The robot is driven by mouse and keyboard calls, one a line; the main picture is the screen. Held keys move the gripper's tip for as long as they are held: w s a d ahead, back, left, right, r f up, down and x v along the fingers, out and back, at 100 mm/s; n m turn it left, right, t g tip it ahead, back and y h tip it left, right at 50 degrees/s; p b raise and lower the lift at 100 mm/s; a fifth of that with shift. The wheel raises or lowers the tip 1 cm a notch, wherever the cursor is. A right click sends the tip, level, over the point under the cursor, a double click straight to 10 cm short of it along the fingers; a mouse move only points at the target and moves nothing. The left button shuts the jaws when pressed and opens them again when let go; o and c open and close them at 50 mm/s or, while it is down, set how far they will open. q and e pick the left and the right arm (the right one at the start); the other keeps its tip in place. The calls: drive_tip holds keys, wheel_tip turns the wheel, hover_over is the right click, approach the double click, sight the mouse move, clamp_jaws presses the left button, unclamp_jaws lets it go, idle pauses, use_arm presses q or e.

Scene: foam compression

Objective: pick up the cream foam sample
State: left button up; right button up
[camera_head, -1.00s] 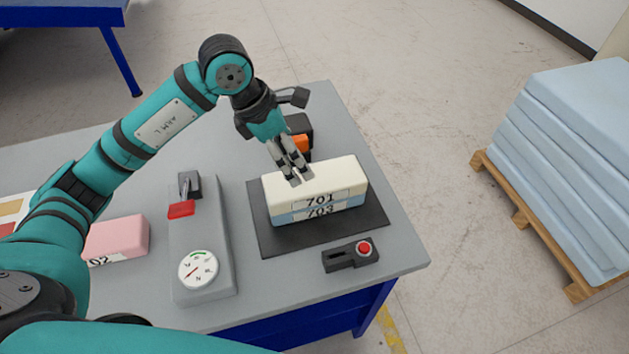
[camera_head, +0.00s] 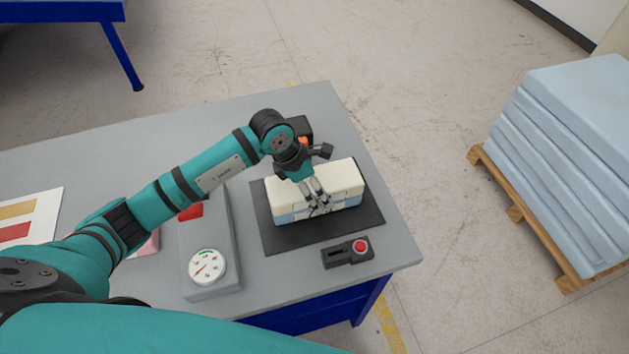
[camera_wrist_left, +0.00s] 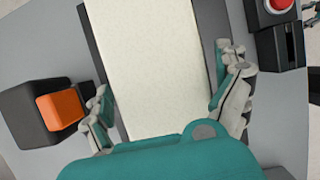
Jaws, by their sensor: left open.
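The cream foam sample (camera_head: 346,174) lies on top of a light blue foam block (camera_head: 286,217) on a dark mat (camera_head: 350,228). My left gripper (camera_head: 318,207) is over the cream sample, pointing down, and partly covers its label. In the left wrist view the cream sample (camera_wrist_left: 155,60) runs between the open fingers of my left gripper (camera_wrist_left: 168,95), one on each side, with a small gap visible at both. I cannot tell how far down the fingertips reach. My right gripper is not in view.
A control box with a red button (camera_head: 348,253) stands in front of the mat. A grey gauge device (camera_head: 212,284) stands left of it. A pink block (camera_head: 149,245) is mostly hidden by my arm. An orange and black device (camera_wrist_left: 60,110) is close beside the left finger.

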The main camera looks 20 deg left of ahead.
use_arm(q)
drive_tip(key=c, duration=0.6)
idle(0.4)
drive_tip(key=shift+r, duration=0.1)
